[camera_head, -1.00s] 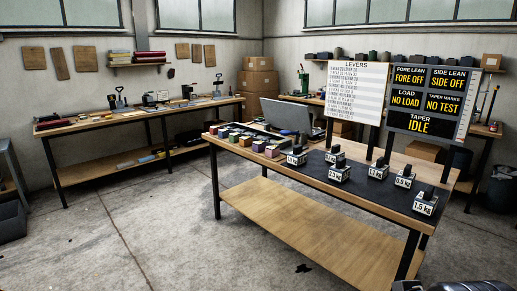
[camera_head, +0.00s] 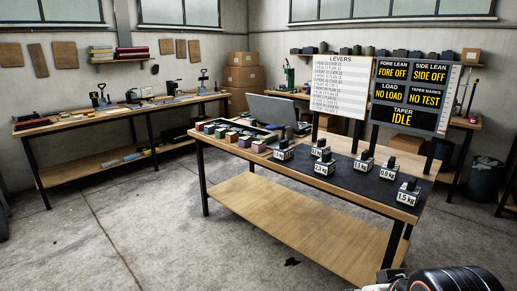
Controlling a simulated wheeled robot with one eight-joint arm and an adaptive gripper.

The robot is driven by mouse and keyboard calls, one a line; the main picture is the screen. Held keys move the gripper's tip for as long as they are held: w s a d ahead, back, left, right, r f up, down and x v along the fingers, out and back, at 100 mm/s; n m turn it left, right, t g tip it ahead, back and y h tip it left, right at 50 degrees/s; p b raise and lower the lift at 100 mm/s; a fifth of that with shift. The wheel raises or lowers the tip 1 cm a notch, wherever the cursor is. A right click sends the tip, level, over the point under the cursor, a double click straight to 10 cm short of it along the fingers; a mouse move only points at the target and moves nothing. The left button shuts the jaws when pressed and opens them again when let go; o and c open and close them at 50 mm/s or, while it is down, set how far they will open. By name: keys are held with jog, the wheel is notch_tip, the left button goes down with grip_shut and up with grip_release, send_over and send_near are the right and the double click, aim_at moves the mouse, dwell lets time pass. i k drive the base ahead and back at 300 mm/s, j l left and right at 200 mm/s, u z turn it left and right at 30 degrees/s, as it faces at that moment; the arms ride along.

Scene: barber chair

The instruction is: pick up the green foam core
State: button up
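A row of small coloured blocks lies along the left end of the near workbench (camera_head: 270,205). One block in the row looks greenish on top (camera_head: 231,138), but at this size I cannot tell for sure which one is the green foam core. The blocks beside it look dark, purple and yellowish. A dark, rounded part of my own arm shows at the bottom right corner. My gripper's fingers do not show, and nothing of mine is near the blocks.
An open grey laptop-like case (camera_head: 273,110), a levers board (camera_head: 338,87) and a status board (camera_head: 410,95) stand behind.

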aim_at(220, 134)
jog(key=i+j+u, duration=0.55)
jog(key=i, duration=0.4)
jog(key=i+j+u, duration=0.3)
jog(key=i, duration=0.2)
jog(key=i+u, duration=0.3)
jog(key=i, duration=0.2)
jog(key=i+z, duration=0.4)
jog(key=i+j+z, duration=0.25)
jog(key=i+z, duration=0.15)
jog(key=i+j+z, duration=0.4)
jog(key=i, duration=0.1)
